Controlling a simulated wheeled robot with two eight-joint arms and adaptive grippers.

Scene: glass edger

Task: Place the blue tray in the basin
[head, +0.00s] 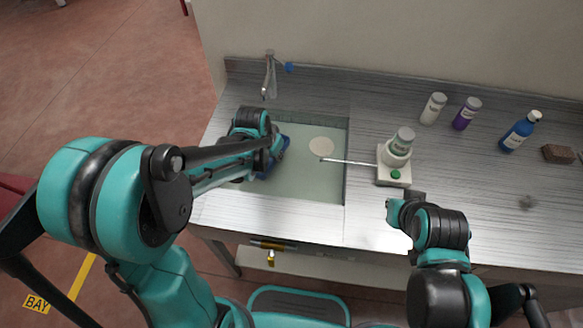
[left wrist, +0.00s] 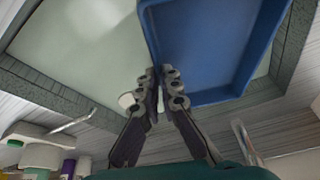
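The blue tray (head: 283,146) is over the left part of the sunken basin (head: 310,185), mostly hidden behind my left arm in the head view. In the left wrist view the tray (left wrist: 205,45) fills the upper right. My left gripper (left wrist: 162,76) has its fingers close together on the tray's near edge, by a corner. In the head view this gripper (head: 270,152) is mostly hidden by its own arm. I cannot tell whether the tray touches the basin floor. My right gripper (head: 404,205) is over the counter right of the basin, its fingers unclear.
A tap (head: 269,77) stands behind the basin. A white device with a green button (head: 394,170) stands to the right, its thin rod reaching over the basin. White (head: 433,108), purple (head: 467,113) and blue (head: 520,132) bottles and a brown block (head: 558,154) stand farther right.

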